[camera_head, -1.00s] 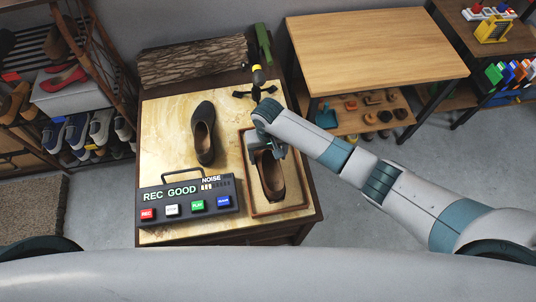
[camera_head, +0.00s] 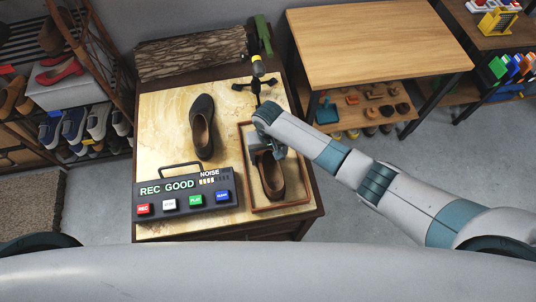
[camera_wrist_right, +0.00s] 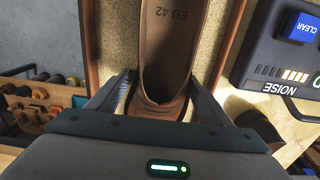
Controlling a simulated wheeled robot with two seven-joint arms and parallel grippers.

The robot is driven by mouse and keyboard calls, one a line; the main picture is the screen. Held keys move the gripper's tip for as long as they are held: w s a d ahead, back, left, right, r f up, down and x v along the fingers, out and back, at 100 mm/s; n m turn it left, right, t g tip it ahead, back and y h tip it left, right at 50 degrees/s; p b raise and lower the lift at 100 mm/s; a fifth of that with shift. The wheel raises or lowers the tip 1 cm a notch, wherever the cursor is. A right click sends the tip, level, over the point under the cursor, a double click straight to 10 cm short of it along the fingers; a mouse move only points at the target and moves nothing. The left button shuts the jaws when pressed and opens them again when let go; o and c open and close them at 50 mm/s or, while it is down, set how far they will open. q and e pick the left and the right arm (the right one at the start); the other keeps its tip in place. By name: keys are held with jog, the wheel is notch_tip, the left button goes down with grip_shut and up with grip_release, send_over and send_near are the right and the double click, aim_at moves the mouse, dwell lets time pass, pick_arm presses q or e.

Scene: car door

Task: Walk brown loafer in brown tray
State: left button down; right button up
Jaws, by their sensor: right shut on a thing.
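One brown loafer (camera_head: 271,180) is in the brown tray (camera_head: 283,209) on the right of the low table. My right gripper (camera_head: 266,150) is shut on this loafer at its far end. In the right wrist view the fingers (camera_wrist_right: 157,95) lie on either side of the loafer (camera_wrist_right: 172,60), whose insole reads EU 42. I cannot tell whether its sole touches the tray floor. A second dark brown loafer (camera_head: 202,115) stands on the table left of the tray. My left gripper is not in view.
A recorder box (camera_head: 187,190) reading REC GOOD, with a NOISE meter and several buttons, stands at the table's near left. A small black stand (camera_head: 256,86) with a yellow-banded microphone is behind the tray. A log (camera_head: 192,57) lies at the back. A shoe rack is left, a wooden table right.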

aim_at(273, 150)
jog(key=shift+d+r+p, duration=0.15)
jog(key=shift+r+p, duration=0.4)
jog(key=shift+d+r+p, duration=0.15)
jog(key=shift+r+p, duration=0.35)
jog(key=shift+w+d+r, duration=0.15)
jog(key=shift+d+r, duration=0.25)
jog(key=shift+r, duration=0.4)
jog(key=shift+d+r, duration=0.2)
jog(key=shift+r, duration=0.25)
jog(key=shift+d+r, duration=0.2)
jog(key=shift+r, duration=0.25)
jog(key=shift+d, duration=0.1)
